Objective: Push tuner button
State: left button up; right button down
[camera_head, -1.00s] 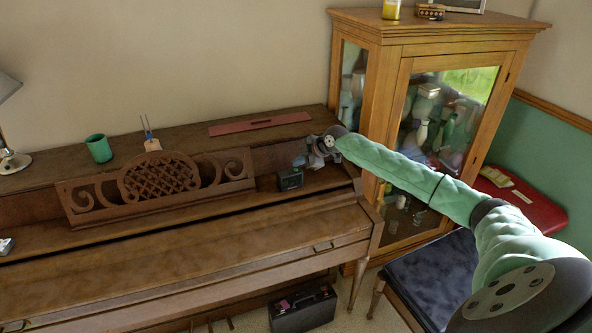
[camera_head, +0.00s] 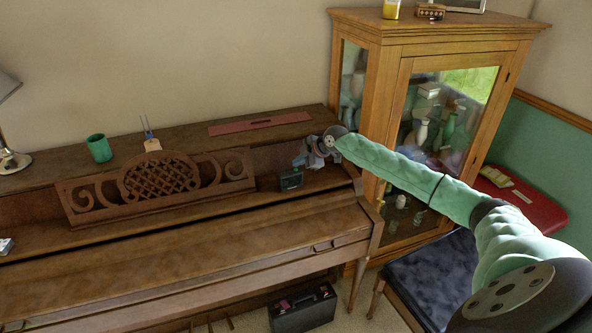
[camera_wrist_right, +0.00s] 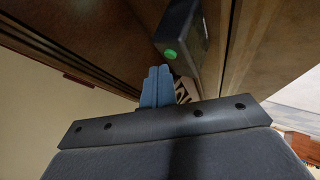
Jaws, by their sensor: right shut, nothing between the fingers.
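The tuner (camera_head: 291,180) is a small dark box standing on the piano's ledge, to the right of the carved music stand. In the right wrist view it is a black box (camera_wrist_right: 190,28) with a round green button (camera_wrist_right: 170,54) on its face. My right gripper (camera_head: 302,161) is just behind and above the tuner in the head view. Its blue fingers (camera_wrist_right: 158,72) are shut and empty, with their tips close to the green button. A small gap shows between tips and button in the picture. My left gripper is not in view.
The upright piano (camera_head: 190,248) fills the left and middle. A glass cabinet (camera_head: 438,42) stands close at the right.

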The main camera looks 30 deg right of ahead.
jog(key=shift+f, duration=0.35)
jog(key=shift+f+b, duration=0.2)
jog(key=shift+b, duration=0.1)
dwell(0.3)
jog(key=shift+r, duration=0.65)
jog(key=shift+p, duration=0.3)
notch_tip(320, 180, up, 6)
jog(key=p, duration=0.2)
jog(key=shift+p, duration=0.35)
dwell(0.3)
